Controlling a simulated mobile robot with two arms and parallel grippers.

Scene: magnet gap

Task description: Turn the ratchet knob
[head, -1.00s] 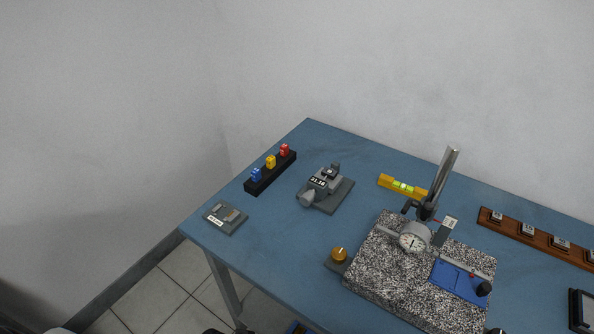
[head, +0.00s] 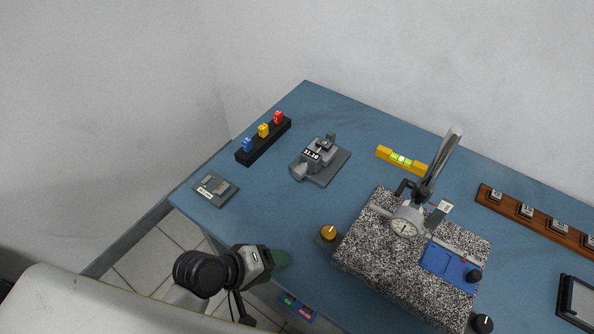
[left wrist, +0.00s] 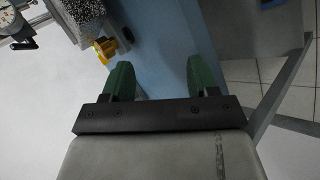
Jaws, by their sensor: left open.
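A grey micrometer-like device (head: 322,158) with a small display sits on a dark base on the blue table; its rounded grey knob (head: 298,172) points toward the front left. An orange knob (head: 328,232) sits on a small dark block beside the granite plate; it also shows in the left wrist view (left wrist: 105,48). Which of these is the ratchet knob, I cannot tell for sure. My left gripper (head: 277,259) is at the table's front edge, left of the orange knob. In the left wrist view its green fingers (left wrist: 160,75) are apart with nothing between them.
The granite plate (head: 375,265) carries a dial gauge (head: 405,226) on a stand and a blue part (head: 447,262). A rack with coloured blocks (head: 264,145), a grey plate (head: 215,190) and a yellow level (head: 401,160) lie around.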

